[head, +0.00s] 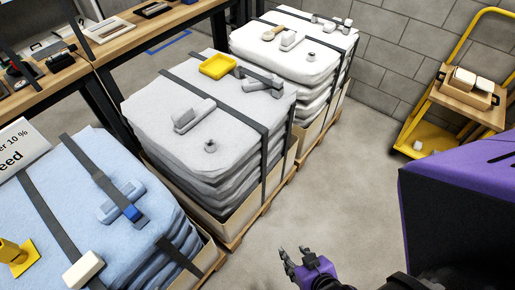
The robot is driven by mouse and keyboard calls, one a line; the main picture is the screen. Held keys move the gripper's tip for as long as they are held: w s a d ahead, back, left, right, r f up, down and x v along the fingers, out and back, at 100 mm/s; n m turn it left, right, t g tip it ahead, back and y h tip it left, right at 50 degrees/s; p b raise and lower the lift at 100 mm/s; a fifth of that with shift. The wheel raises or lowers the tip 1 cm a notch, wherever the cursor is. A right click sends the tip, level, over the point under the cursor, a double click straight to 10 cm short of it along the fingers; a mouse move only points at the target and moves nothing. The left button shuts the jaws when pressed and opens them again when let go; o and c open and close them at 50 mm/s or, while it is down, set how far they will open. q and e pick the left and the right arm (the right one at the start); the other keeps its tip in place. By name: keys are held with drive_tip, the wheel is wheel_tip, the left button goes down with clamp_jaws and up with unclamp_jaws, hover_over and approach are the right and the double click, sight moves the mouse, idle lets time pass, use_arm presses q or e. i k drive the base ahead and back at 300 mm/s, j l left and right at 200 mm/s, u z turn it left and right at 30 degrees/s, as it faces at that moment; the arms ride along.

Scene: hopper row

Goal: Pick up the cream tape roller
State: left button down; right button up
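I cannot clearly make out the cream tape roller. A cream block-like thing (83,270) lies at the near edge of the blue sack stack, at the lower left, but I cannot tell whether it is a roller. My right gripper (291,255), purple with dark fingers, is over the floor at the bottom middle, well to the right of that thing. Its fingers are apart with nothing visible between them. My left gripper is not in view.
Strapped stacks of blue sacks (75,185), grey sacks (150,105) and white sacks (250,45) stand in a row on pallets. A yellow tray (217,66) lies on the grey stack. A yellow trolley (408,140) stands at right. The floor (345,190) between is clear.

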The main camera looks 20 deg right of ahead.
sight(76, 278)
drive_tip(key=u, duration=0.95)
